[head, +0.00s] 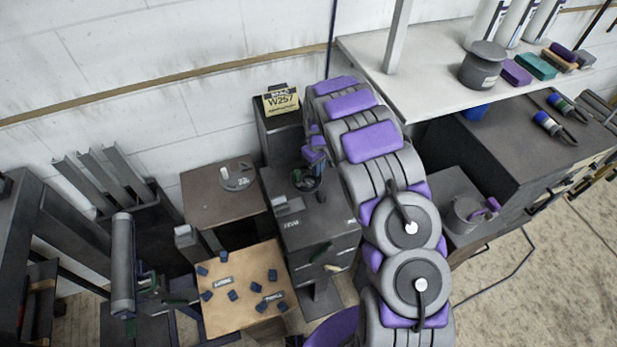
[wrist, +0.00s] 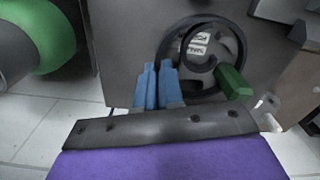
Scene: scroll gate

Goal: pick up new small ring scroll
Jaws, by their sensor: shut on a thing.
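The small ring scroll (wrist: 238,62) is a dark ring with a white label in its middle and a green block at its lower right, in the wrist view. It lies on or just above a dark grey surface; I cannot tell which. My gripper (wrist: 158,70) has blue fingers close together, shut on the ring's left rim. In the head view my arm reaches over to the dark cabinet, and the ring (head: 306,181) shows there below my purple wrist. The fingertips are hard to make out in that view.
A yellow W257 sign (head: 281,101) stands behind the cabinet (head: 318,228). Left of it is a brown table (head: 215,200) with a disc-shaped item. A wooden board (head: 243,290) with several blue blocks is in front. A white counter (head: 430,85) is at right.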

